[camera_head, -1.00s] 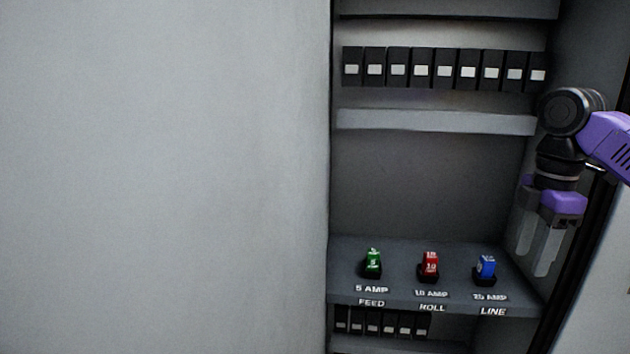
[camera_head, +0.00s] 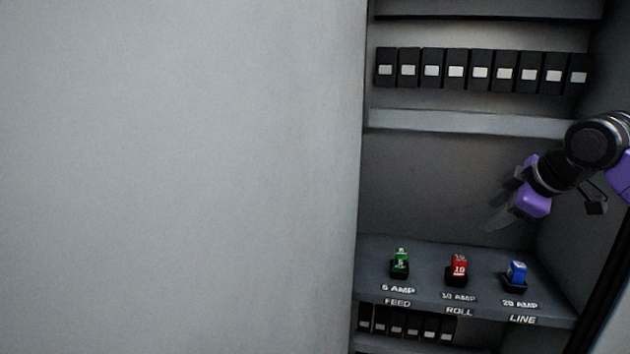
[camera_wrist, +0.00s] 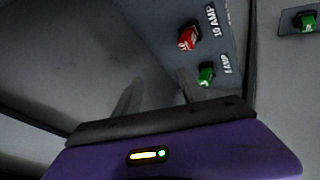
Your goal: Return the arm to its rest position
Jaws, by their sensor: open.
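My gripper (camera_head: 500,222) is in the right part of the head view, inside the cabinet opening above the shelf, pointing down and left. Its fingers are apart, with nothing visible between them. In the wrist view, the gripper's two fingers (camera_wrist: 158,90) show above the purple housing, blurred. A green fuse (camera_head: 400,262), a red fuse (camera_head: 458,268) and a blue fuse (camera_head: 516,274) stand in black holders on the shelf below the gripper. The red fuse (camera_wrist: 188,38) and a green fuse (camera_wrist: 207,73) also show in the wrist view.
A large pale panel (camera_head: 180,180) fills the left of the head view. The cabinet has a row of black modules (camera_head: 480,72) above a pale ledge (camera_head: 470,122), and several more modules (camera_head: 405,325) below the fuse shelf (camera_head: 375,285). Another green piece (camera_wrist: 307,20) is at the wrist view's upper right.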

